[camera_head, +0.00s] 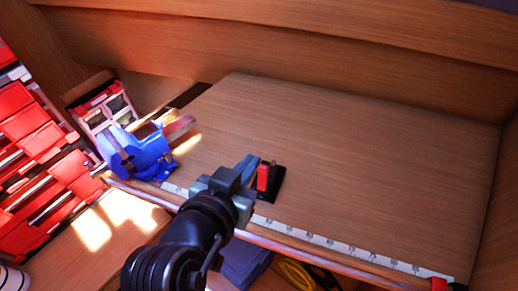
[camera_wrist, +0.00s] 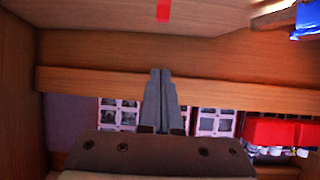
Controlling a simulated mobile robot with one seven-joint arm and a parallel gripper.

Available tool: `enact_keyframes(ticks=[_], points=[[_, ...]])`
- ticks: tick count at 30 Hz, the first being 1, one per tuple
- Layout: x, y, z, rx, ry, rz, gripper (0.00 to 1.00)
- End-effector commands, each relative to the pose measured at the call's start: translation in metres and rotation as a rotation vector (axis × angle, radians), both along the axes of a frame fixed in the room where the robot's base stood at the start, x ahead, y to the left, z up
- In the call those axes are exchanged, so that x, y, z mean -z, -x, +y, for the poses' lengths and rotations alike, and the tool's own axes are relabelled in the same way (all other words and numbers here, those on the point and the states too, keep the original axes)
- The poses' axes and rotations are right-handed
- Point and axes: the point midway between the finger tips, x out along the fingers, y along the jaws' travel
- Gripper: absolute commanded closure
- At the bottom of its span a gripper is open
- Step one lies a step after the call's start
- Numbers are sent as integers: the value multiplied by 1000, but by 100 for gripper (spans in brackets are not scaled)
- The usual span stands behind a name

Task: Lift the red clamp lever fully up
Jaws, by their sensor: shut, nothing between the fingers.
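The red clamp lever (camera_head: 263,177) is a short red block on a black base (camera_head: 276,184) on the wooden bench in the head view. It looks upright there, though its exact angle is hard to tell. My gripper (camera_head: 251,160) is just left of the lever in that view, and its body hides part of the bench. I cannot tell whether it touches the lever. In the wrist view my gripper's fingers (camera_wrist: 160,73) are together with nothing between them. A red patch (camera_wrist: 163,10) lies beyond them at the top edge; I cannot tell whether it is the lever.
A blue vise (camera_head: 140,150) stands left of the clamp, with red drawers (camera_head: 35,155) further left. A ruler strip (camera_head: 340,246) runs along the bench's front edge. The bench right of the clamp is clear. A yellow coil (camera_head: 298,273) lies below.

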Motion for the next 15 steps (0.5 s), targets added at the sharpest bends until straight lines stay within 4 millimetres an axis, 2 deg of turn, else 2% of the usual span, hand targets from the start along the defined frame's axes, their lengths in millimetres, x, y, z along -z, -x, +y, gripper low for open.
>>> enact_keyframes(ticks=[1,2,11,15], points=[[-14,-4,-3,5,-7,32,100],[-13,-6,-3,4,-12,48,100],[-1,-17,-7,3,-37,126,100],[8,-30,-10,3,-37,126,100]])
